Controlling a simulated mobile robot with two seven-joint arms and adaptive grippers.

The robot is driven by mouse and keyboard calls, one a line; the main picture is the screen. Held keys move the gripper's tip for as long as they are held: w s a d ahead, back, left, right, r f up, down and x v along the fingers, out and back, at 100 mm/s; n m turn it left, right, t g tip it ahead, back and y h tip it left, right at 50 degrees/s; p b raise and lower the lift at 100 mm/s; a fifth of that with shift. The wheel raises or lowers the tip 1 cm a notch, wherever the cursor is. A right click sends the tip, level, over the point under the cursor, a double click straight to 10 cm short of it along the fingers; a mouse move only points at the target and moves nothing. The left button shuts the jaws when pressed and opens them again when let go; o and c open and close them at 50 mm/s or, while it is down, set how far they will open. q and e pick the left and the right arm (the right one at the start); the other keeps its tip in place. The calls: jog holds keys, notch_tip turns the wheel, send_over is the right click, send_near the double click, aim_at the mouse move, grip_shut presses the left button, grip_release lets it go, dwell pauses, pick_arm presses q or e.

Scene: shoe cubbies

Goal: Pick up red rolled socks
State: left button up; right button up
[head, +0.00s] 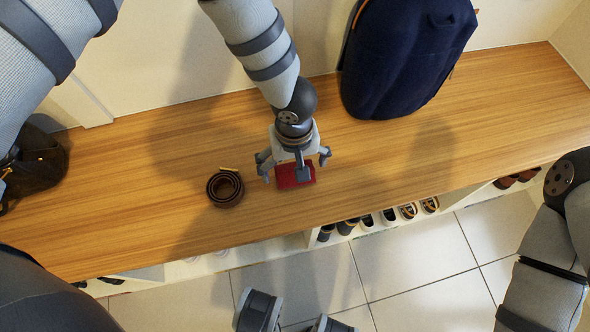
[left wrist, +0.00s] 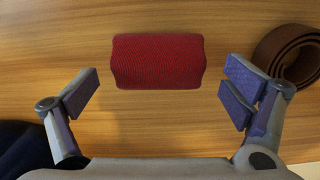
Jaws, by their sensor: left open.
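The red rolled socks (head: 288,180) lie on the wooden bench top, partly hidden under my left gripper in the head view. In the left wrist view the socks (left wrist: 158,61) show whole, as a ribbed red roll lying crosswise. My left gripper (head: 295,164) is above them, pointing down, with its fingers spread wide. In the left wrist view the left gripper (left wrist: 160,92) is open and empty, one finger to each side of the socks, with clear gaps and no visible contact. My right gripper does not show; part of my right arm is at the right edge.
A coiled brown belt (head: 225,188) lies left of the socks, near the left gripper. A dark blue backpack (head: 405,55) stands at the back right. A dark bag (head: 38,165) is at the far left. Shoes (head: 408,210) sit in cubbies below. The bench's right part is clear.

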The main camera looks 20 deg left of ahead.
pick_arm(q)
jog(key=shift+f, duration=0.8)
jog(key=c, duration=1.2)
jog(key=shift+r, duration=0.1)
